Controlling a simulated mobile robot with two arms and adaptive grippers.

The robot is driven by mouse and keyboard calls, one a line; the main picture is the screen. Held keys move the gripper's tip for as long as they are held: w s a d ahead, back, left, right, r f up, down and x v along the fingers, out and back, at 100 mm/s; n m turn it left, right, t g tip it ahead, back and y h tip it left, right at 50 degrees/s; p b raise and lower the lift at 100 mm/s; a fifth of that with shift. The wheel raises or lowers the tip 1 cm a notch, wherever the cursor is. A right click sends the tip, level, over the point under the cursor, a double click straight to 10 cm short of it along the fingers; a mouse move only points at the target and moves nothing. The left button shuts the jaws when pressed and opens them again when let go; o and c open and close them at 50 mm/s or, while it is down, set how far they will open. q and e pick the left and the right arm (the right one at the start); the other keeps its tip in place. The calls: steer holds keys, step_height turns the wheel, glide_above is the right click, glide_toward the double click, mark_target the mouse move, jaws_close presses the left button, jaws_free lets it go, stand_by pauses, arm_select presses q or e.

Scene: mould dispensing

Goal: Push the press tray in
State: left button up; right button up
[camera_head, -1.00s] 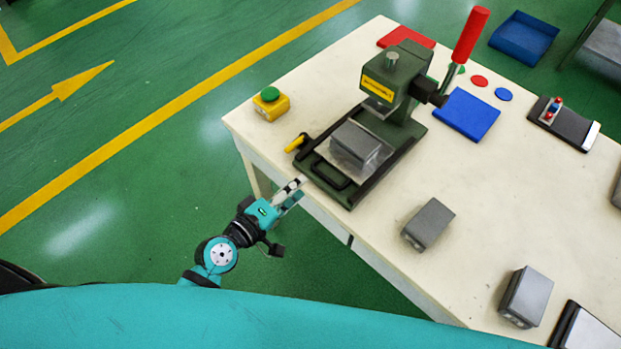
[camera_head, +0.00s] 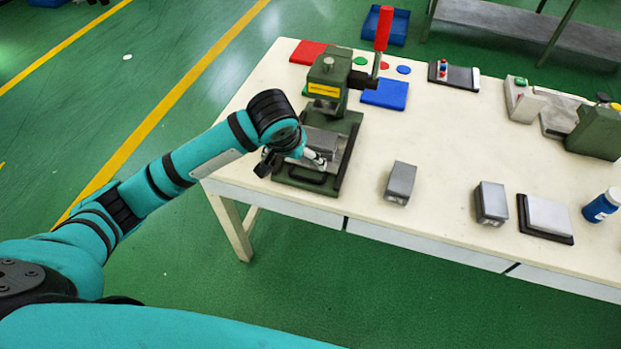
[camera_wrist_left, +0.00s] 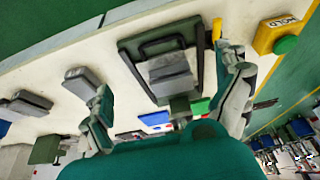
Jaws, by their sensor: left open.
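The dark green press (camera_head: 328,85) with a red lever handle stands at the table's left part. Its press tray carries a grey metal mould (camera_head: 323,138) and has a black handle (camera_head: 305,178) at the front; the handle also shows in the left wrist view (camera_wrist_left: 160,45). My left gripper (camera_head: 315,158) is above the front of the tray, partly covering it. In the left wrist view its fingers (camera_wrist_left: 165,72) are wide apart, with the tray and mould between them in the picture and nothing held. Contact cannot be told. My right gripper is not in view.
Two grey blocks (camera_head: 400,182) (camera_head: 491,202) and a black-based plate (camera_head: 546,217) lie right of the press. Red and blue mats lie behind it. A yellow box with a green button (camera_wrist_left: 285,38) is beside the press. The table's front edge is clear.

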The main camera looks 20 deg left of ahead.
arm_select(q)
glide_toward(305, 181)
steer(key=x, duration=0.3)
steer(key=p+x, duration=0.1)
steer(key=x, duration=0.1)
steer(key=shift+w+d+f, duration=0.15)
steer(key=shift+w+f, duration=0.05)
steer(key=shift+w, duration=0.25)
steer(key=shift+w+f, duration=0.2)
steer(key=shift+f, duration=0.4)
steer(key=shift+c, duration=0.4)
steer(key=c, duration=0.7)
steer(key=shift+s, duration=0.15)
steer(key=c, duration=0.7)
steer(key=shift+f, duration=0.1)
jaws_close()
steer(key=shift+s, duration=0.1)
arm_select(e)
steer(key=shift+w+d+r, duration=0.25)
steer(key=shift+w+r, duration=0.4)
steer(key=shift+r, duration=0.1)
